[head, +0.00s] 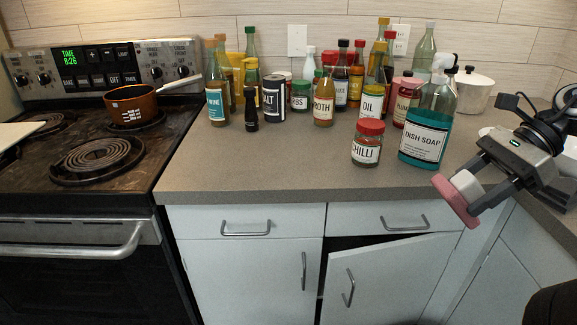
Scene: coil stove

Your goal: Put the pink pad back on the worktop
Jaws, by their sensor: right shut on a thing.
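The pink pad (454,203) is at the right of the head view, held at the fingertips of my right gripper (466,192). A pale whitish part shows against the pink, between the fingers. The pad is held near the worktop's front edge, on the right side, and overlaps that edge in the picture. I cannot tell its exact height. The grey worktop (270,180) runs from the stove to the right corner. My left gripper is not in view.
The dish soap bottle (425,135) and chilli jar (368,143) stand just left of my right gripper. Several bottles and jars crowd the back. The worktop's front left is clear. An orange pan (130,106) sits on the stove. A cabinet door (390,280) stands ajar.

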